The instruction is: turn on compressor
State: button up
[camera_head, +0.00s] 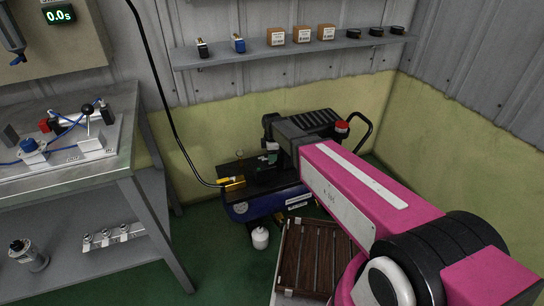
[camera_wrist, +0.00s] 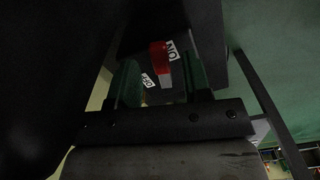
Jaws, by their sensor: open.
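The compressor stands on the floor near the back corner, with a blue tank (camera_head: 265,206) and a black motor cover (camera_head: 318,121). Its red switch (camera_wrist: 161,62) shows in the wrist view, with an ON label (camera_wrist: 173,50) to its right and an OFF label (camera_wrist: 147,80) at its lower left. My gripper (camera_wrist: 160,78) is open and empty, with one finger on each side of the switch in that view. I cannot tell whether a finger touches it. In the head view my pink arm reaches over the compressor, and the gripper is hard to make out there.
A metal workbench (camera_head: 140,160) with pneumatic parts stands at the left. A black hose (camera_head: 172,120) hangs down to a yellow fitting (camera_head: 235,184) at the compressor. A slatted wooden box (camera_head: 310,262) stands in front. A wall shelf (camera_head: 290,50) holds small parts above.

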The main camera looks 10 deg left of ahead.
jog(key=shift+f, duration=0.45)
grip_shut()
jog(key=shift+w+a+n, duration=0.1)
jog(key=shift+w+n, duration=0.05)
jog(key=shift+n, duration=0.45)
grip_release()
